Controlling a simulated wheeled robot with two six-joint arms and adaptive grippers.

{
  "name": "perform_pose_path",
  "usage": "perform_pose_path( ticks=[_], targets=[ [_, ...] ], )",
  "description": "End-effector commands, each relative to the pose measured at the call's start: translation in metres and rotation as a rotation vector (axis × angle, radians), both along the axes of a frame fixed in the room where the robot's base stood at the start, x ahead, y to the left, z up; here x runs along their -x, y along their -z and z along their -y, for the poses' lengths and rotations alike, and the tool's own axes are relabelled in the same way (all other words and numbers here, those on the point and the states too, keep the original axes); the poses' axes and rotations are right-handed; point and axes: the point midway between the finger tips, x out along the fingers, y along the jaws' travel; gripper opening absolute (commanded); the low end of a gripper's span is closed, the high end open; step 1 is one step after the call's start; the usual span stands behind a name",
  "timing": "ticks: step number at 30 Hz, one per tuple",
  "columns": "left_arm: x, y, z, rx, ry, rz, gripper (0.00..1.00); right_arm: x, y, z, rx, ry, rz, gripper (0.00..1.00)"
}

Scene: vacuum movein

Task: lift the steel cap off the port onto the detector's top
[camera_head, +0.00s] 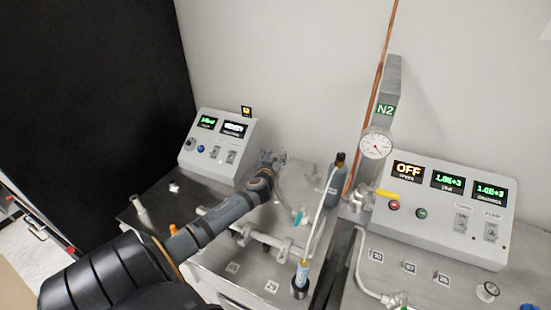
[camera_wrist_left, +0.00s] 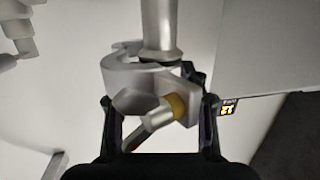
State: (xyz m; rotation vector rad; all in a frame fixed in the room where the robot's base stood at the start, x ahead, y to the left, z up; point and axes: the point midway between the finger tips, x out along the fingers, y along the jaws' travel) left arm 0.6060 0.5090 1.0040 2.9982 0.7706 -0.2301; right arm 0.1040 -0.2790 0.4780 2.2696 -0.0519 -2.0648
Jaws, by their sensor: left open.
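In the left wrist view, my left gripper (camera_wrist_left: 155,98) is open, with one finger on each side of a metal clamp (camera_wrist_left: 125,72) with a screw and a brass-coloured nut (camera_wrist_left: 177,104). A steel tube-shaped piece (camera_wrist_left: 160,28) stands out of the clamp at the top of that view. I cannot tell whether it is the cap or the port. Contact between fingers and clamp is unclear. My right gripper is out of view.
A grey console (camera_head: 217,142) stands behind my left arm. A larger panel (camera_head: 450,228) reading OFF is at the right. A dark bottle (camera_head: 331,180), a gauge (camera_head: 376,144) and a steel pipe run (camera_head: 262,238) crowd the middle. Numbered labels (camera_head: 409,268) lie at the right front.

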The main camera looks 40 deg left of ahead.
Motion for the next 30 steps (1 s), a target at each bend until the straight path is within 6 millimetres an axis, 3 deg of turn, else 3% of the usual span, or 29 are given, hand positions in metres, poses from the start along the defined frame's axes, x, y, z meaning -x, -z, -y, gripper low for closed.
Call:
perform_pose_path(
  ticks=[5, 15, 30],
  targets=[
    [-0.0003, 0.0003, 0.0000, -0.001, 0.000, 0.000, 0.45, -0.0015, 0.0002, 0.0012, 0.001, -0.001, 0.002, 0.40],
    [0.0001, 0.0004, 0.0000, 0.000, 0.000, 0.000, 0.00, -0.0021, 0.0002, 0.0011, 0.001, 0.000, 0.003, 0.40],
    [-0.0002, -0.0085, -0.0002, -0.002, 0.001, 0.004, 0.00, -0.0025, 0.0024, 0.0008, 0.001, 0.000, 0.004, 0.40]
  ],
)
